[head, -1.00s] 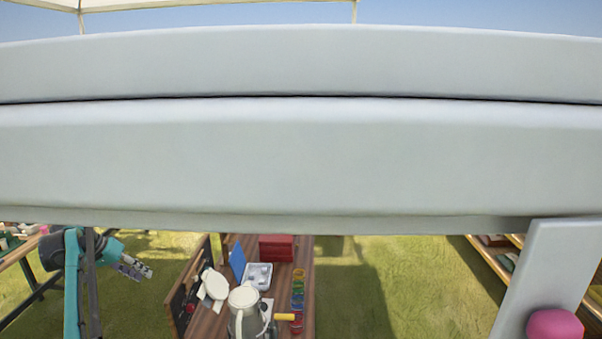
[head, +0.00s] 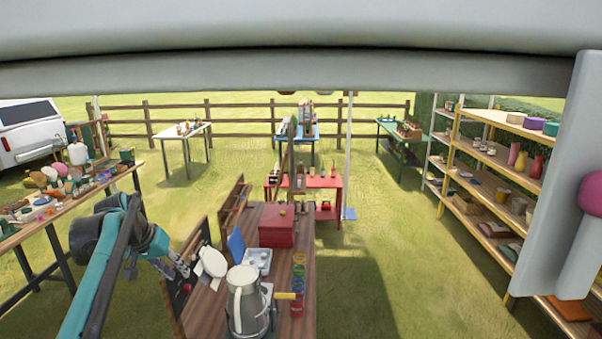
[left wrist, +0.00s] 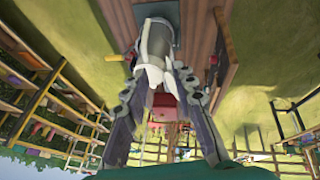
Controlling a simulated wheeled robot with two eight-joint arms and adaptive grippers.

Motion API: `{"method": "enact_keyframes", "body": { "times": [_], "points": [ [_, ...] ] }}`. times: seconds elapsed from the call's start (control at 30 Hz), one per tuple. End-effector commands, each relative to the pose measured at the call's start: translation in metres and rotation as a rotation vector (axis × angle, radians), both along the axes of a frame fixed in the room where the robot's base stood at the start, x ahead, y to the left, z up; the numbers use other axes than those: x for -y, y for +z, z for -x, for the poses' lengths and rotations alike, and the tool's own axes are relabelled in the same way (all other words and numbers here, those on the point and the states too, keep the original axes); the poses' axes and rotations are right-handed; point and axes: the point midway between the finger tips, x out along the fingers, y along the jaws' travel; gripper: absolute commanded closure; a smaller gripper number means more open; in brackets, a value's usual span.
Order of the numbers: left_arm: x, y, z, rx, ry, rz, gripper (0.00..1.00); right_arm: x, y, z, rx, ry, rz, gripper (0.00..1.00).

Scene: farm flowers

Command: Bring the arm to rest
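My left arm comes in from the lower left in the head view. My left gripper (head: 180,270) hangs in the air at the left side of the brown wooden table (head: 216,303), near its dark side panel. It looks empty. In the left wrist view its two fingers (left wrist: 160,75) stand apart, with a pale jug and a red box seen beyond the gap. I see no contact with the table or its things. My right gripper is not in view.
The wooden table bears a pale grey jug (head: 241,302), a red box (head: 277,229) and a white tray (head: 258,258). A crowded table (head: 66,220) stands left, a yellow-framed shelf (head: 480,218) right. Grass right of the wooden table is clear. A broad grey bar crosses the top.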

Motion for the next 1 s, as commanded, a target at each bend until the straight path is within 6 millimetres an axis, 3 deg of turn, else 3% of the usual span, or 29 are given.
{"method": "enact_keyframes", "body": {
  "times": [0.03,0.17,0.3,0.6,0.7,0.8,1.0],
  "points": [
    [0.019,-0.018,0.019,0.007,-0.001,-0.017,0.73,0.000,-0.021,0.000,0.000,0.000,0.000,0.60],
    [0.057,-0.048,0.068,0.031,0.007,-0.065,0.73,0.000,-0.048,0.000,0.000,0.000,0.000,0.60],
    [0.091,-0.093,0.125,0.065,0.012,-0.111,0.73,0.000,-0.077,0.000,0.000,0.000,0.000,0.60],
    [0.137,-0.222,0.243,0.161,0.008,-0.190,0.73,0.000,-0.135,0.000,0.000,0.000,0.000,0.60],
    [0.143,-0.258,0.269,0.189,0.006,-0.205,0.73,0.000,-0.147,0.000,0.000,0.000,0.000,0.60],
    [0.146,-0.282,0.284,0.209,0.005,-0.213,0.73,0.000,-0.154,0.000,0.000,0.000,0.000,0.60],
    [0.148,-0.293,0.293,0.222,0.004,-0.218,0.73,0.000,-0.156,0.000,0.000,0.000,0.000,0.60]
  ]
}}
